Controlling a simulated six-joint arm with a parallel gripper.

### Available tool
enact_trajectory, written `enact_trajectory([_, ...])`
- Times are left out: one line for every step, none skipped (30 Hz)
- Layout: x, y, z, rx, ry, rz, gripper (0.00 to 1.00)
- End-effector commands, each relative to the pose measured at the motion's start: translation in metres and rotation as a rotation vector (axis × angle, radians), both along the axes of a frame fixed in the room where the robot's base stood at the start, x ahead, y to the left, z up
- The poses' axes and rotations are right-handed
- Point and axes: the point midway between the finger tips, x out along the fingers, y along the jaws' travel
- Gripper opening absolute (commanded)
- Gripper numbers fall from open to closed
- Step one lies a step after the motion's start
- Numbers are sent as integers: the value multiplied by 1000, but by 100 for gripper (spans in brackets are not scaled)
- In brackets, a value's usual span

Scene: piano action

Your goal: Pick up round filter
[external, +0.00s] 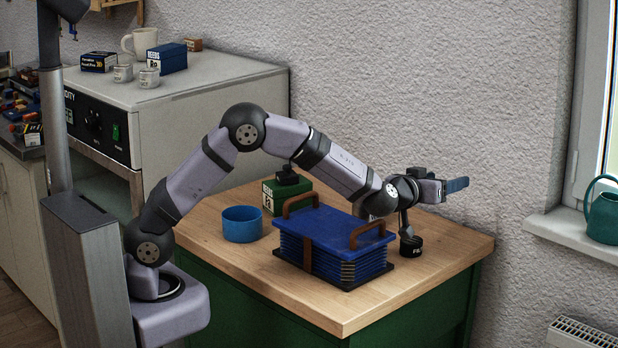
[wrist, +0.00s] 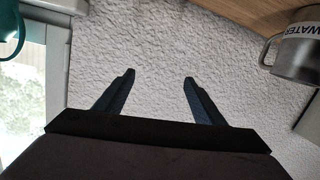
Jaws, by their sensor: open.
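A small round black object with white lettering that starts "FIL" (external: 411,245), likely the round filter, stands on the right part of the wooden tabletop in the external view. A dark upright piece shows just above it, and I cannot tell whether that belongs to it or to my wrist. My gripper (external: 460,184) is above and to the right of it, pointing right towards the wall. In the wrist view my gripper (wrist: 158,82) has its two blue fingers spread apart, with only wall between them. The round object does not show in the wrist view.
A blue ribbed block with brown handles (external: 337,242) lies under my forearm, beside the round object. A blue bowl (external: 243,224) and a green box (external: 285,192) stand farther left. The wrist view shows a metal mug (wrist: 297,47) and a teal can (wrist: 12,30).

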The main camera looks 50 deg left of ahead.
Motion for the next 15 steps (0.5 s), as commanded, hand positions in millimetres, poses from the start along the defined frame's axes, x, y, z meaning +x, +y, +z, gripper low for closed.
enact_trajectory([-2, -11, -25, 9, -34, 56, 63])
enact_trajectory([-5, -13, -31, 15, -52, 99, 63])
enact_trajectory([-10, -15, -40, 25, -72, 157, 63])
enact_trajectory([-15, -17, -48, 33, -83, 200, 63])
enact_trajectory([-21, -19, -56, 41, -91, 242, 63])
enact_trajectory([-30, -20, -66, 54, -96, 297, 63])
enact_trajectory([-38, -21, -74, 64, -98, 336, 63])
enact_trajectory([-45, -22, -82, 75, -98, 374, 63])
enact_trajectory([-56, -23, -92, 88, -94, 421, 63])
enact_trajectory([-63, -24, -98, 99, -90, 452, 63])
enact_trajectory([-71, -25, -105, 108, -85, 481, 63])
enact_trajectory([-80, -26, -113, 121, -79, 517, 63])
enact_trajectory([-87, -26, -118, 129, -73, 541, 63])
enact_trajectory([-93, -27, -123, 138, -67, 562, 63])
enact_trajectory([-100, -27, -128, 147, -60, 586, 63])
